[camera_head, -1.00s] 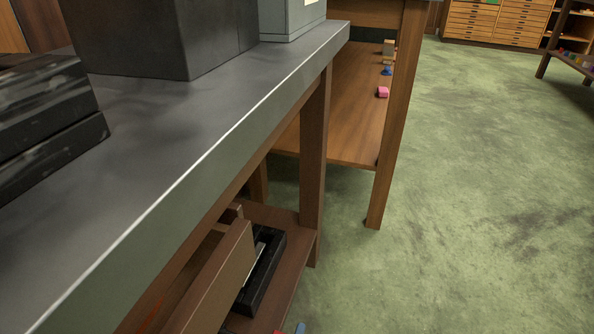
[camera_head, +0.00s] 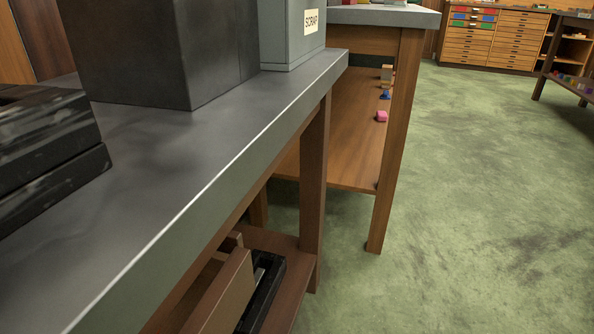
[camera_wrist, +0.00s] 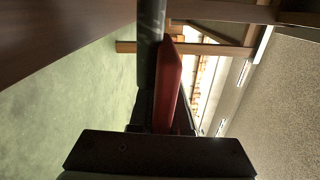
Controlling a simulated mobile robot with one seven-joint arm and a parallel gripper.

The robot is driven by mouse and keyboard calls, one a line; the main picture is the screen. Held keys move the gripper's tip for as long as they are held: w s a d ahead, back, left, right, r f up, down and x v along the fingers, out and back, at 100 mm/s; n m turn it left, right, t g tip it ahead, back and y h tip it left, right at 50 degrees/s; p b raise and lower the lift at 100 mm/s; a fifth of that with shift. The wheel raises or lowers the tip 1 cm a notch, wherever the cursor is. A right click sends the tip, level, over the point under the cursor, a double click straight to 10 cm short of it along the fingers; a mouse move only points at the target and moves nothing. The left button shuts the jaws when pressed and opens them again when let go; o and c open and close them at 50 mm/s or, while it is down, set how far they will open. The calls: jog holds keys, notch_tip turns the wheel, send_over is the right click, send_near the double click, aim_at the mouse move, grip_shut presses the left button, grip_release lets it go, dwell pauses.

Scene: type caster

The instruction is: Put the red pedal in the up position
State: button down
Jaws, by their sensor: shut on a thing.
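The red pedal (camera_wrist: 167,88) shows in the wrist view as a long red bar, upright in the picture, running from the upper middle down into my gripper. My gripper (camera_wrist: 161,112) is shut on the red pedal, with its dark fingers at either side of the pedal's lower part. A dark grey marbled bar (camera_wrist: 151,45) runs beside the pedal on its left; I cannot tell whether they touch. The far end and the mount of the pedal are not clear. Neither the pedal nor my gripper shows in the head view.
A grey-topped table (camera_head: 190,150) fills the left of the head view, with a dark box (camera_head: 150,55), a grey SCRAP bin (camera_head: 290,35) and a black marbled block (camera_head: 45,150) on it. Green floor (camera_head: 480,200) is clear at right.

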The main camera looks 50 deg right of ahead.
dwell(0.6)
jog(key=r+p, duration=0.2)
jog(key=p, duration=0.1)
jog(key=r+p, duration=0.2)
jog(key=p, duration=0.1)
jog(key=w+r+p, duration=0.1)
jog(key=r+p, duration=0.2)
jog(key=shift+a, duration=0.25)
jog(key=shift+w+a+r+p, duration=0.2)
jog(key=shift+w+r+p, duration=0.25)
jog(key=shift+r+p, duration=0.25)
jog(key=shift+w, duration=0.1)
jog(key=c, duration=0.9)
grip_release()
jog(key=shift+f, duration=0.1)
jog(key=shift+a, duration=0.15)
